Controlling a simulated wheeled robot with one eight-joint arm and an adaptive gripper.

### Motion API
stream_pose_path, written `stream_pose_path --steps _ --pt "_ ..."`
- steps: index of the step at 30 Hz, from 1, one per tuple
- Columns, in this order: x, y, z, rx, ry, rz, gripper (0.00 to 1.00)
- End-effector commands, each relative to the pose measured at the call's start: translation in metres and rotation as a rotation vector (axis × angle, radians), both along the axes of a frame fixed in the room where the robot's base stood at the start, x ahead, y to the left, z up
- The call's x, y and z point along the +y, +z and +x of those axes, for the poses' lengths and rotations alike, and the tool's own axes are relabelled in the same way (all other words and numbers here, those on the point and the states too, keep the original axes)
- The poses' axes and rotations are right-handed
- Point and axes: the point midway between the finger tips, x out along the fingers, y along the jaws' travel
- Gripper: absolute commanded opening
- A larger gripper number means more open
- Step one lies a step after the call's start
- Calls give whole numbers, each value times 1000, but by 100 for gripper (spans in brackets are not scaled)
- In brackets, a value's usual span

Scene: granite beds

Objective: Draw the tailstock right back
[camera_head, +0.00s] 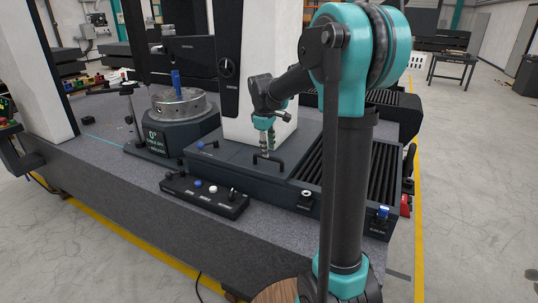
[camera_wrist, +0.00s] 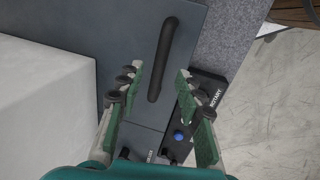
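A dark grey slab (camera_head: 236,160) lies at the foot of a white column (camera_head: 262,95), with a black bar handle (camera_head: 268,159) on its top. I cannot tell which part is named the tailstock; no label on it is readable. My gripper (camera_head: 266,146) points down over the handle, its green-padded fingers apart. In the wrist view the near end of the handle (camera_wrist: 162,60) shows between the open fingers of my gripper (camera_wrist: 158,74), touching neither. Its far end reaches past the fingertips. How far above the slab the tips are is unclear.
A control box (camera_head: 204,196) with knobs and a blue button stands in front of the slab. Ribbed black covers (camera_head: 383,172) run along the right. A round rotary table (camera_head: 178,104) with a blue piece stands left. Small latches (camera_head: 306,197) sit at the front edge.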

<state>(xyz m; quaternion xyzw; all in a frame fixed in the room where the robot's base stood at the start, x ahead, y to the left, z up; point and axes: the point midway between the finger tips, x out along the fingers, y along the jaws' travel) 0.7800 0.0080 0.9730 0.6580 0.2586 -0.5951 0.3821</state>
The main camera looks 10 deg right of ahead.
Motion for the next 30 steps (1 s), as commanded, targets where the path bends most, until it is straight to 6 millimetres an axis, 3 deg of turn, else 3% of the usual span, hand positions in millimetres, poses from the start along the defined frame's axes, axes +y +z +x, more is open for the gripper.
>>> stream_pose_path --steps 7,18,27,30 --pt "-3 -29 5 0 -1 0 36" --pt "-4 -35 6 0 -1 0 36" --pt "-4 -34 5 0 -1 0 1" --pt "-4 -34 5 0 -1 0 0"
